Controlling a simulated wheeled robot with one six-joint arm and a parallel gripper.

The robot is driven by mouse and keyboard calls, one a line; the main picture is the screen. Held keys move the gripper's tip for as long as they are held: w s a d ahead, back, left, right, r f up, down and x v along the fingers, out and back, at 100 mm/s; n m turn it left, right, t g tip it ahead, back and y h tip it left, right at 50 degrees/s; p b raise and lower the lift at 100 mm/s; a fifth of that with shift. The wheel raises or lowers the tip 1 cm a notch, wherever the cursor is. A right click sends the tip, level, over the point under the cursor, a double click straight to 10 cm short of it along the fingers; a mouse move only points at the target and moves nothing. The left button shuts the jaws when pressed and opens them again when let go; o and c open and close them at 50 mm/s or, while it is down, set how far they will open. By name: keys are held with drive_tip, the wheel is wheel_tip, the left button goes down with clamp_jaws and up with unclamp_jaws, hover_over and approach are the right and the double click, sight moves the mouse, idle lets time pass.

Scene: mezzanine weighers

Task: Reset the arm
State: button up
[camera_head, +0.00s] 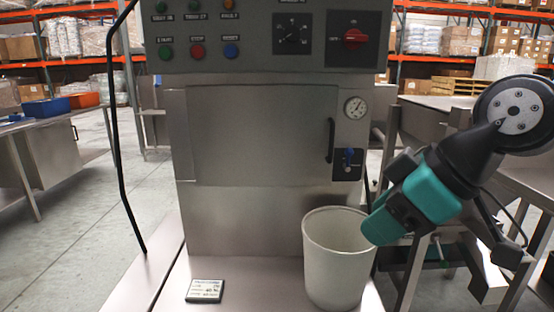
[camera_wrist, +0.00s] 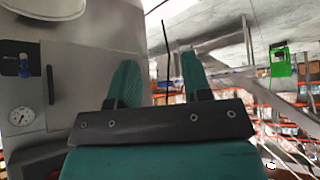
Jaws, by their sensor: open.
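My gripper (camera_head: 400,212) is teal and black and sits at the right of the head view, reaching down and left from my arm. Its front end overlaps the upper right rim of a whitish bin (camera_head: 335,262) in the picture; I cannot tell whether they touch. In the wrist view my gripper (camera_wrist: 160,78) has its two teal fingers apart with nothing between them. The fingertips are hard to make out in the head view.
A steel machine (camera_head: 255,140) with a control panel (camera_head: 230,40) stands behind the bin. A small labelled card (camera_head: 205,291) lies on the steel surface left of the bin. Steel tables stand at right. A black cable (camera_head: 114,130) hangs at left. The floor at left is open.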

drive_tip(key=s+f+m+g+h, duration=0.2)
drive_tip(key=s+f+m+g, duration=0.3)
drive_tip(key=s, duration=0.7)
wheel_tip(320, 180, up, 14)
drive_tip(key=p, duration=1.5)
drive_tip(key=shift+w+d+n+t, duration=0.2)
drive_tip(key=shift+d+n+t, duration=0.1)
drive_tip(key=shift+d+n, duration=0.15)
